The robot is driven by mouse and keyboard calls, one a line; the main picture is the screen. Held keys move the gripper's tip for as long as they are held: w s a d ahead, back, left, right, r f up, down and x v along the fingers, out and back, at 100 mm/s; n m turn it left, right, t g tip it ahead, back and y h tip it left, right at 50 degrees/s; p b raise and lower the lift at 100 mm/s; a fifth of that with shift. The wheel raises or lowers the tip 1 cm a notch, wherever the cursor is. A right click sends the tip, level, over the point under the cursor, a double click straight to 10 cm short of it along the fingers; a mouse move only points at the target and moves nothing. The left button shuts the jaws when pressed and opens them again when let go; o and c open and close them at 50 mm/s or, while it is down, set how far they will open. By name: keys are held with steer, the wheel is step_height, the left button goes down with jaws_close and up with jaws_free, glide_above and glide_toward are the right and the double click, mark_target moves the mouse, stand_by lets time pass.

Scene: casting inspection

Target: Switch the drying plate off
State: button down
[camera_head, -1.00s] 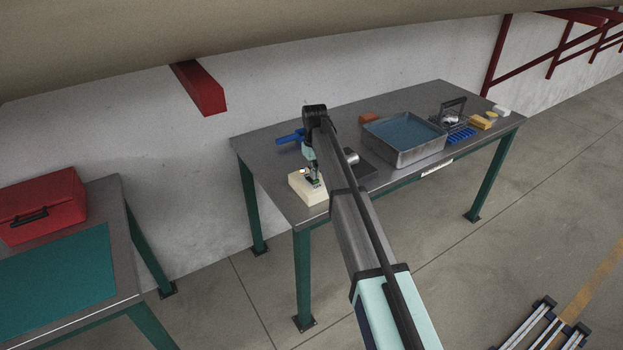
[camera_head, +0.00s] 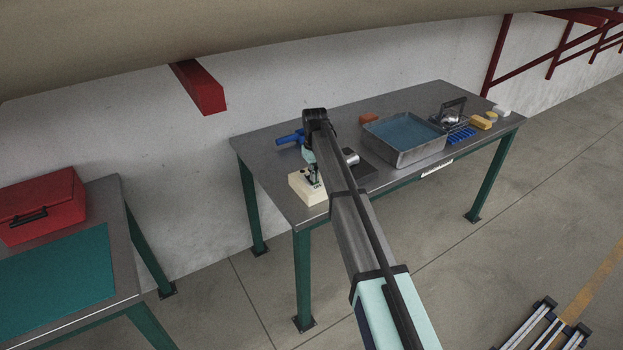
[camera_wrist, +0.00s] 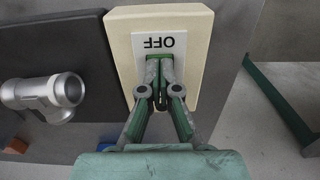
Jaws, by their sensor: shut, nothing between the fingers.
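The cream switch box (camera_head: 301,188) stands at the near left corner of the grey bench. In the wrist view the box (camera_wrist: 193,38) carries a white label reading OFF (camera_wrist: 159,42), upside down. A green part (camera_wrist: 160,57) shows just below the lettering, partly covered by my fingers. My gripper (camera_wrist: 160,88) is shut and empty, its fingertips over the box at the green part; I cannot tell whether they touch. In the head view my gripper (camera_head: 315,176) is at the box top. The dark drying plate (camera_head: 376,171) lies beside the box, with a metal pipe fitting (camera_head: 351,157) on it.
A metal tray (camera_head: 405,158) of blue liquid stands right of the plate. A blue object (camera_head: 290,137) lies behind my gripper. An orange block (camera_head: 369,118) and small items sit toward the back. A red toolbox (camera_head: 42,205) is on the left bench.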

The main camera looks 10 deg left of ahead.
steer(key=shift+r, duration=0.1)
steer(key=shift+r+p, duration=1.8)
steer(key=shift+r, duration=1.6)
steer(key=s+d+f+m, duration=0.2)
steer(key=s+d+f, duration=0.6)
steer(key=s, duration=0.4)
steer(key=s+d+f+m, duration=0.3)
steer(key=s+d+f, duration=0.55)
steer(key=s, duration=0.45)
steer(key=s+d+f+m, duration=0.2)
steer(key=s+d+f, duration=0.65)
steer(key=s, duration=0.35)
steer(key=s+f+g, duration=0.3)
steer(key=s+f, duration=0.6)
steer(key=s, duration=0.5)
steer(key=s+f+g, duration=0.3)
steer(key=s+f, duration=0.6)
steer(key=s, duration=0.6)
steer(key=shift+g, duration=0.4)
